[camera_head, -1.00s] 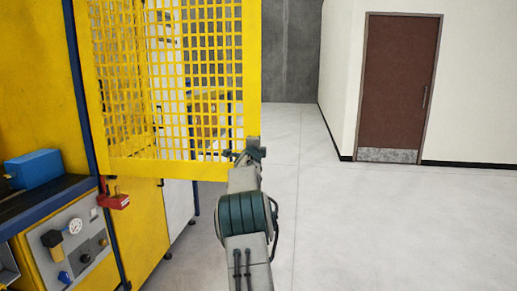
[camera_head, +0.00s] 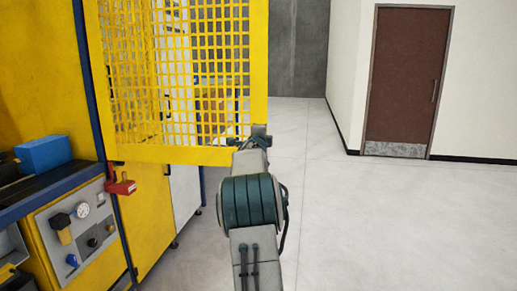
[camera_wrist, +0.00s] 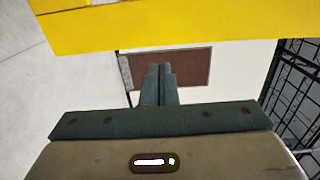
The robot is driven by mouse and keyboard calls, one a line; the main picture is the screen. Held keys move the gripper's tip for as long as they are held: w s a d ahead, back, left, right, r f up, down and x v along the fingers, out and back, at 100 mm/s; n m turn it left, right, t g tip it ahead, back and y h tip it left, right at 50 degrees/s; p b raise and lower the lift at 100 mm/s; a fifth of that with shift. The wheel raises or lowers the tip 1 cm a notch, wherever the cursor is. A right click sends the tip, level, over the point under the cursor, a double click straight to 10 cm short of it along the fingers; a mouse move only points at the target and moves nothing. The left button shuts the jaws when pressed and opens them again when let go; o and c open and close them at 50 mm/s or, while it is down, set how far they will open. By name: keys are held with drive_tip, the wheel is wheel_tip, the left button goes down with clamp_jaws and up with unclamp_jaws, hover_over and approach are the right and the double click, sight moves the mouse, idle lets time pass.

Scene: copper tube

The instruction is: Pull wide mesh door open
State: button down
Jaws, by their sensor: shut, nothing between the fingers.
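The wide mesh door (camera_head: 186,155) is a yellow frame with yellow mesh. It stands swung out from the yellow machine, at the upper left of the head view. Its yellow frame also crosses the top of the wrist view (camera_wrist: 170,24). My gripper (camera_head: 245,143) is at the door's lower right corner in the head view, partly hidden by my own wrist. In the wrist view my gripper's two fingers (camera_wrist: 158,70) are together with nothing between them, just below the yellow frame in the picture. I cannot tell whether they touch the door.
The yellow machine (camera_head: 155,215) fills the left, with a gauge panel (camera_head: 85,225), a blue box (camera_head: 43,154) and a red padlock (camera_head: 121,187). The grey floor (camera_head: 390,220) on the right is clear. A brown room door (camera_head: 406,75) is at the back right.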

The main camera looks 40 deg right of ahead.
drive_tip(key=b+v, duration=0.1)
drive_tip(key=v, duration=0.7)
drive_tip(key=shift+a+b, duration=0.2)
drive_tip(key=shift+b, duration=0.15)
drive_tip(key=shift+s, duration=0.15)
drive_tip(key=a+n+t+y+p, duration=0.1)
drive_tip(key=a+n+y+p, duration=0.45)
drive_tip(key=a, duration=0.85)
drive_tip(key=s+a+f+n+g+y+p, duration=0.1)
drive_tip(key=s+a+n+y+p, duration=0.15)
drive_tip(key=s+a+n, duration=0.4)
drive_tip(key=s+a+f+n+g+y+p, duration=0.1)
drive_tip(key=s+a+f+n+g+y, duration=0.2)
drive_tip(key=a, duration=0.7)
drive_tip(key=s+a+f+n+g+p, duration=0.1)
drive_tip(key=s+a+f+n+g, duration=0.1)
drive_tip(key=s, duration=0.6)
drive_tip(key=s+a+f+n+g+y+p, duration=0.1)
drive_tip(key=s+a+n+g+p, duration=0.1)
drive_tip(key=s+a+n, duration=0.3)
drive_tip(key=s+a+f+n+g+y+p, duration=0.1)
drive_tip(key=s+n, duration=0.4)
drive_tip(key=s, duration=0.6)
drive_tip(key=a+f+g+p, duration=0.1)
drive_tip(key=a, duration=0.1)
drive_tip(key=shift+s+a+f, duration=0.35)
drive_tip(key=shift+s, duration=0.05)
drive_tip(key=shift+d, duration=0.1)
